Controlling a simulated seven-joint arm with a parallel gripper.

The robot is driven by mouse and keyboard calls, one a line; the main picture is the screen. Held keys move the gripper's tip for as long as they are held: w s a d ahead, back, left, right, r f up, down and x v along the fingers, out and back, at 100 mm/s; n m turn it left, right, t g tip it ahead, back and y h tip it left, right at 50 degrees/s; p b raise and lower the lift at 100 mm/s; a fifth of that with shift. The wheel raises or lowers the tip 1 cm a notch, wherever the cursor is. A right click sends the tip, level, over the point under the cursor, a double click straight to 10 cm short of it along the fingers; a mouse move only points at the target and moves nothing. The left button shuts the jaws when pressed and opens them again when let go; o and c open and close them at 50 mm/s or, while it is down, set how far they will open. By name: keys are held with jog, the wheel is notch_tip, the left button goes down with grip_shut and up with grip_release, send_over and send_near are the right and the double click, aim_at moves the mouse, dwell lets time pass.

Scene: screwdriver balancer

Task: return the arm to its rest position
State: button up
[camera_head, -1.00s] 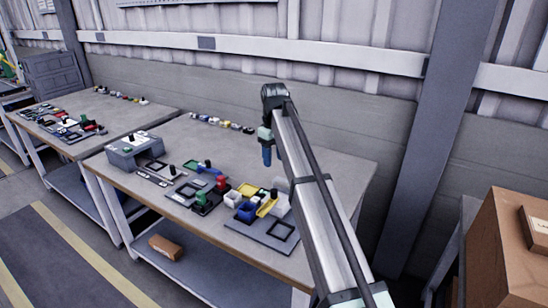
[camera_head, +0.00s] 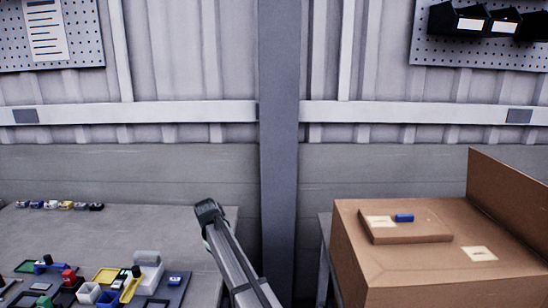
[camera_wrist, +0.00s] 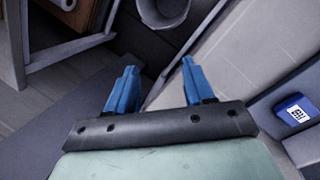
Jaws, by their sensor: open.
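My arm (camera_head: 238,268) rises from the bottom of the head view, left of the grey post, over the right end of the workbench (camera_head: 150,222). Its dark joint (camera_head: 208,211) is at the top, and the gripper's fingers are not visible there. In the wrist view my gripper (camera_wrist: 158,66) shows two blue fingers spread apart with nothing between them. They point over the floor, between table legs and a pale panel.
The bench holds a yellow part (camera_head: 107,275), a red part (camera_head: 69,278) and several small parts (camera_head: 60,206) along the back. A cardboard box (camera_head: 400,270) stands to the right, with a flat carton (camera_head: 406,228) on top. A blue labelled item (camera_wrist: 297,113) shows in the wrist view.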

jog(key=s+d+f+m+g, duration=0.1)
jog(key=s+d+f, duration=0.55)
jog(key=f, duration=0.35)
jog(key=s+d+f+m+g, duration=0.1)
jog(key=s+d+f, duration=0.4)
jog(key=d+f, duration=0.45)
jog(key=s+d+f+m+g, duration=0.15)
jog(key=s+d+f, duration=0.4)
jog(key=f, duration=0.65)
jog(key=s+d+f+m+g+y, duration=0.1)
jog(key=s+d+f, duration=0.2)
jog(key=s, duration=0.9)
jog(key=s+d+f+m+g+y, duration=0.1)
jog(key=s+d+f, duration=0.3)
jog(key=s, duration=0.8)
jog(key=s+d+f+m+g+y, duration=0.1)
jog(key=s+d+f+m, duration=0.2)
jog(key=s, duration=0.9)
notch_tip(320, 180, down, 3)
jog(key=shift+d+r+g, duration=0.15)
jog(key=shift+d+g, duration=0.2)
jog(key=shift+d, duration=0.4)
